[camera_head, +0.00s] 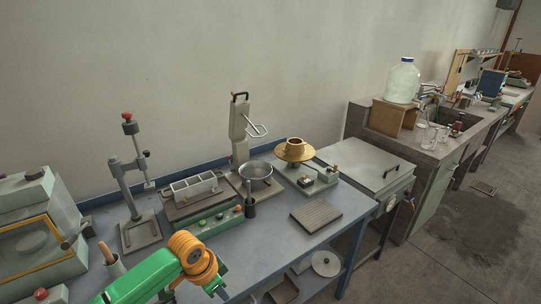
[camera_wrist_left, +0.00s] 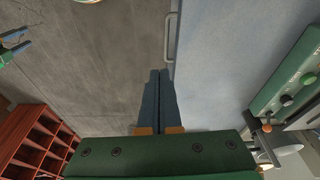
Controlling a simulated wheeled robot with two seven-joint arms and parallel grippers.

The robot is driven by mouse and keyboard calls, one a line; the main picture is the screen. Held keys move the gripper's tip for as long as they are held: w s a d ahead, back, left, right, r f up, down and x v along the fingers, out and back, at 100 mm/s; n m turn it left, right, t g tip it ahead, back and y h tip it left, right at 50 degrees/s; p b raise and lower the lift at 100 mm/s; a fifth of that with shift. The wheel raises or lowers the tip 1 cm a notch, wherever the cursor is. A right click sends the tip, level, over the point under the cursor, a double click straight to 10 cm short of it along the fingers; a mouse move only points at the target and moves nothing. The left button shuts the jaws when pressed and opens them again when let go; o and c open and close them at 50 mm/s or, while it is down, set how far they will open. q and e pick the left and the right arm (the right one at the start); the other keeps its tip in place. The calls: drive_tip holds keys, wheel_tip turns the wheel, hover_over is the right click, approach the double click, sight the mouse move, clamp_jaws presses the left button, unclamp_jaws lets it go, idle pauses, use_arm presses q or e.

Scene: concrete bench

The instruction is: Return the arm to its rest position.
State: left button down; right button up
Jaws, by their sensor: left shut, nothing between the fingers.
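In the head view my green left arm with its orange joint (camera_head: 193,254) comes in from the lower left over the front of the bench; its fingertips are not clearly visible there. In the left wrist view my left gripper (camera_wrist_left: 158,80) is shut, its two dark fingers together with nothing between them. They point along the bench's front edge, over the grey floor. A small green and dark pronged part (camera_wrist_left: 14,48) at the upper left edge looks like my right gripper; its jaws are too small to judge.
The blue-grey bench (camera_head: 262,236) carries a stand (camera_head: 139,232), a green-based heater (camera_head: 207,222), a metal bowl (camera_head: 256,172), a balance with a brass dish (camera_head: 295,151) and a dark flat plate (camera_head: 316,215). In the left wrist view a red-brown shelf (camera_wrist_left: 38,140) stands at lower left.

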use_arm(q)
drive_tip(key=s+a+f+n+t, duration=0.1)
drive_tip(key=s+a+f+n, duration=0.2)
drive_tip(key=f, duration=0.7)
drive_tip(key=s+a+f+n, duration=0.1)
drive_tip(key=s+f+n, duration=0.25)
drive_tip(key=f, duration=0.65)
drive_tip(key=s+a+f, duration=0.1)
drive_tip(key=s+f, duration=0.2)
drive_tip(key=s, duration=0.6)
drive_tip(key=s+a+f+g+y, duration=0.1)
drive_tip(key=s+f, duration=0.3)
drive_tip(key=s, duration=0.5)
drive_tip(key=s+a+f+n+y, duration=0.1)
drive_tip(key=s+f, duration=0.2)
drive_tip(key=s, duration=0.6)
drive_tip(key=shift+s+a+f+g+b, duration=0.25)
drive_tip(key=shift+s+f+g+b, duration=0.05)
drive_tip(key=shift+s+f, duration=0.1)
